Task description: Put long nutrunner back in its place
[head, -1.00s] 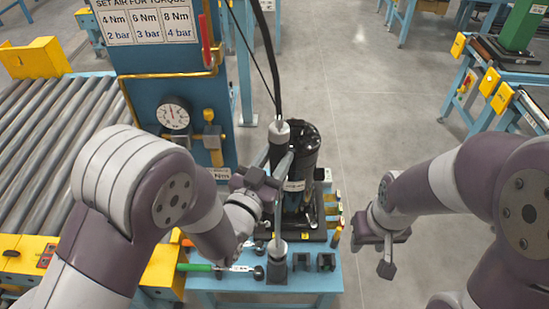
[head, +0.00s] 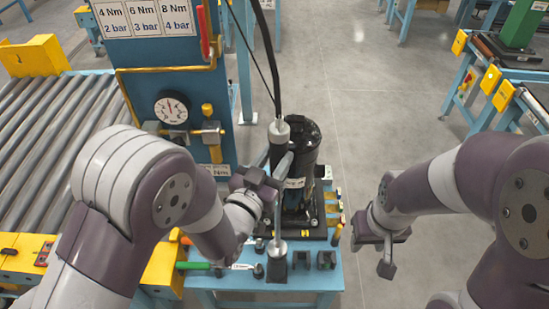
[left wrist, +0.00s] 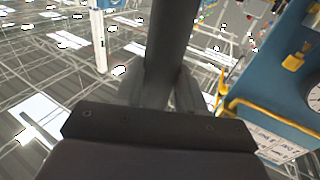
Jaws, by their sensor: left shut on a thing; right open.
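The long nutrunner (head: 278,150) is upright, with a dark body, a pale collar at the top and a black hose rising from it. My left gripper (head: 278,168) is shut around its body. In the left wrist view the dark body (left wrist: 170,45) stands between the fingers (left wrist: 165,90). The tool's lower end (head: 276,247) is over or at a black holder (head: 276,270) on the blue bench; I cannot tell if they touch. My right gripper (head: 387,253) is open and empty, to the right of the bench.
Small black holders (head: 326,260) and a green-handled tool (head: 194,266) are on the bench (head: 262,287). A blue panel with a gauge (head: 171,107) and a roller conveyor (head: 45,130) are at left.

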